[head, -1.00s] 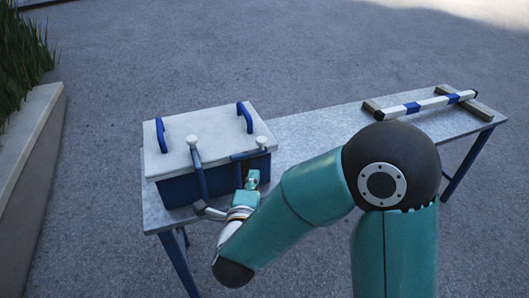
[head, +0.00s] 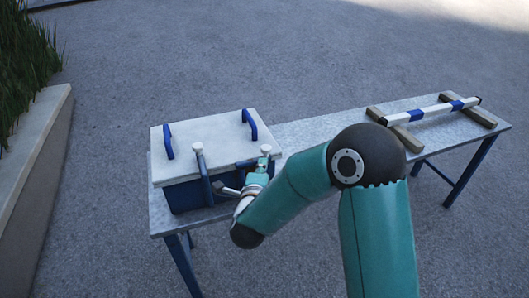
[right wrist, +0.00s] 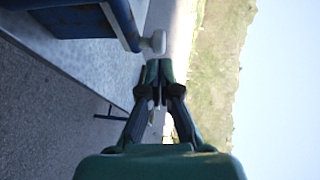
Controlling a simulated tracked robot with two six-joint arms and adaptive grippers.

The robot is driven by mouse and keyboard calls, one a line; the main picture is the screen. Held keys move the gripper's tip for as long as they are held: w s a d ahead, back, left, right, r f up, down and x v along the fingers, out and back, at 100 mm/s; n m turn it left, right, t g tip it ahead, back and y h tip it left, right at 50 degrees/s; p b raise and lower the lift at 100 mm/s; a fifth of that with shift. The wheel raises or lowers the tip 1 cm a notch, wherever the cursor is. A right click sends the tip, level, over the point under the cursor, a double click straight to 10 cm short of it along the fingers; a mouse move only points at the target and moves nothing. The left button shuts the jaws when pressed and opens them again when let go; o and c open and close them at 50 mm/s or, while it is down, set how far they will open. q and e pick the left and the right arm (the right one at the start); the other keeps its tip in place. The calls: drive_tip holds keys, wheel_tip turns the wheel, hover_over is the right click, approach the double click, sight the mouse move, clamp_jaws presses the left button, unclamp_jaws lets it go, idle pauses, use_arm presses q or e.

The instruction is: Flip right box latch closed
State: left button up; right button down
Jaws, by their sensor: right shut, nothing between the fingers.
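The box has a white lid (head: 208,128) and a blue body (head: 183,195) at the near left end of the bench. Its right latch is a blue lever with a white knob (head: 265,150) at the front right of the lid. My right gripper (head: 262,164) is just below that knob, partly covering the lever. In the right wrist view the fingertips (right wrist: 158,68) are together and empty, close to the white knob (right wrist: 155,42); I cannot tell whether they touch. The blue lever (right wrist: 120,20) leads to the knob. My left gripper is not in view.
A left latch (head: 203,178) with a white knob stands at the box front, near my right gripper. Two blue handles (head: 168,141) are on the lid. A striped bar (head: 430,112) lies on wooden blocks at the bench's far end. The bench's middle (head: 315,130) is clear.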

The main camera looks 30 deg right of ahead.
sight(265, 152)
drive_tip(key=p+x, duration=0.1)
drive_tip(key=x, duration=0.2)
drive_tip(key=shift+w+d, duration=0.25)
drive_tip(key=shift+w, duration=0.1)
drive_tip(key=shift+w+d+f, duration=0.15)
drive_tip(key=shift+w+d, duration=0.1)
drive_tip(key=shift+w, duration=0.05)
